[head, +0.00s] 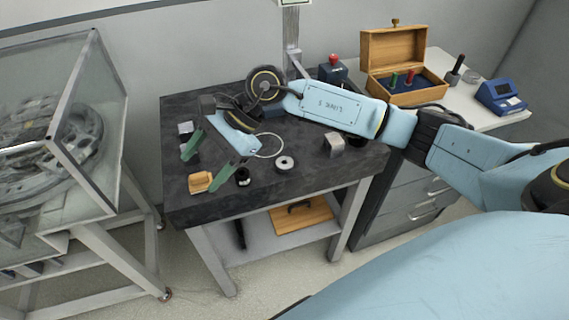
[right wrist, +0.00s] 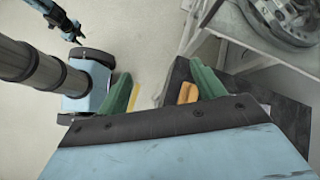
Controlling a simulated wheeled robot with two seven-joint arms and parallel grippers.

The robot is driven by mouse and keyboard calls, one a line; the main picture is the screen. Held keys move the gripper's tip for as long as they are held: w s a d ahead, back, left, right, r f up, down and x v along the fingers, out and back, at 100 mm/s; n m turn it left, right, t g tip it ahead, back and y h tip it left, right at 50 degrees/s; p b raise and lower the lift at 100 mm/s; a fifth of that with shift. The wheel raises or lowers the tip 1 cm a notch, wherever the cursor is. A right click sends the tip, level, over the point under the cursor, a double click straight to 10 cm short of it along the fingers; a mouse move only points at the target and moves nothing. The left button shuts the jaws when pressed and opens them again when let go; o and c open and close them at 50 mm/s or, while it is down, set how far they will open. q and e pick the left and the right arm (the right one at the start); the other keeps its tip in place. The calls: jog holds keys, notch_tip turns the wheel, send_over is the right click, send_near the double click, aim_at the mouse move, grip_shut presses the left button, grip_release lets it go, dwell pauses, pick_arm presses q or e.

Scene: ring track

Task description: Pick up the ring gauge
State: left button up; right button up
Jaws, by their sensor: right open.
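The ring gauge, which I take to be the thick grey ring with a dark central hole (head: 285,163), lies flat on the dark table top in the head view. My right gripper (head: 203,172) reaches over the table, its green fingers wide apart and empty, left of the ring and apart from it. In the right wrist view my right gripper (right wrist: 161,78) also shows open, with a tan block (right wrist: 187,93) beyond it. The ring is not visible there. An arm end at that view's upper left, probably my left gripper (right wrist: 76,36), is too small to read.
The dark table (head: 290,192) also holds a thin hoop (head: 270,146), a black round part (head: 242,177), a grey block (head: 334,144) and several small items. A glass case (head: 85,130) stands left. An open wooden box (head: 393,52) and a blue device (head: 501,97) sit on the right bench.

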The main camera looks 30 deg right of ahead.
jog(key=w+d+f+n+h, duration=0.1)
jog(key=w+d+n+h, duration=0.15)
jog(key=d+h, duration=0.6)
jog(key=h, duration=0.1)
send_over(285, 158)
jog(key=s+a, duration=0.1)
jog(key=shift+g, duration=0.3)
notch_tip(285, 158, down, 6)
jog(key=shift+r, duration=0.1)
jog(key=shift+s+f, duration=0.1)
jog(key=shift+f, duration=3.15)
jog(key=c, duration=1.2)
